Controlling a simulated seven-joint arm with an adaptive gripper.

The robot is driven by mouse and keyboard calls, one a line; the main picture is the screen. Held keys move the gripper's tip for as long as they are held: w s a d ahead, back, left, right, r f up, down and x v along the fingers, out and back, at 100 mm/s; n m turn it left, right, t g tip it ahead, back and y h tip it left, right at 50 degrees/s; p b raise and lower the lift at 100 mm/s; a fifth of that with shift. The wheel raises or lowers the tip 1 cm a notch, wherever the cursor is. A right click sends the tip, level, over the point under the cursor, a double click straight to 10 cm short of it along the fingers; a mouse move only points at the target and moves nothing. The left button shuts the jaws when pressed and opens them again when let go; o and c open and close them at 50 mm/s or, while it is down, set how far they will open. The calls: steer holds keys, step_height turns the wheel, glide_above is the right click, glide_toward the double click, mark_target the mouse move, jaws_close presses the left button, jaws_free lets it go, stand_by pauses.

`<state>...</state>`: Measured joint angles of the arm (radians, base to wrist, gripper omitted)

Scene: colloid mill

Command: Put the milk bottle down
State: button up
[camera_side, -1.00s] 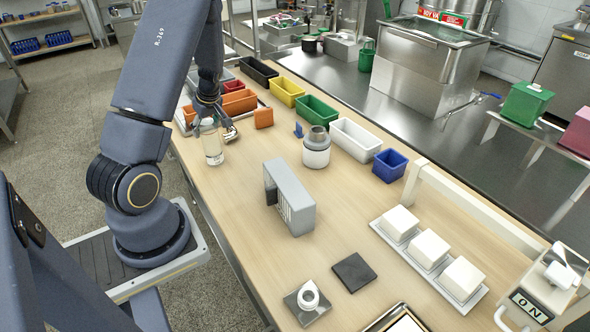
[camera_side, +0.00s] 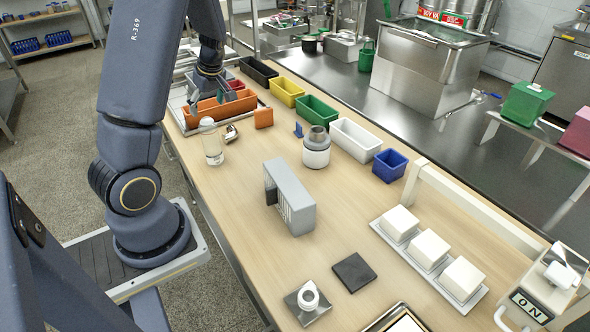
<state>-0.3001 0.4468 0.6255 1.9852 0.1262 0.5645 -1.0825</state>
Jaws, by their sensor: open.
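A clear bottle with a pale cap (camera_side: 211,142) stands upright on the wooden table near its left edge; I take it to be the milk bottle. My gripper (camera_side: 209,92) is open, behind and above the bottle, over the orange bin (camera_side: 222,109) area. It is apart from the bottle and holds nothing that I can see. The fingertips are small and partly lost against the bins.
A small metal piece (camera_side: 231,133) lies right beside the bottle. An orange block (camera_side: 264,118), a grey-and-white jar (camera_side: 316,148) and a grey box (camera_side: 290,197) stand farther right. Coloured bins, including a green one (camera_side: 317,110), line the back.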

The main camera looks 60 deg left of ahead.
steer(key=w+d+r+m+t+h, duration=0.15)
steer(key=d+r+m, duration=0.35)
steer(key=d, duration=0.6)
steer(key=w+d+r+m+t+h, duration=0.1)
steer(key=w+d+r+m+t, duration=0.15)
steer(key=d+r+m, duration=0.55)
steer(key=s+d+m+t+h, duration=0.1)
steer(key=s+d+m, duration=0.3)
steer(key=d, duration=0.4)
steer(key=s+d+r+m+t, duration=0.1)
steer(key=s+d+m, duration=0.2)
steer(key=d, duration=0.5)
steer(key=shift+s+m+t+h, duration=0.35)
steer(key=shift+m+t, duration=0.05)
steer(key=shift+m, duration=0.1)
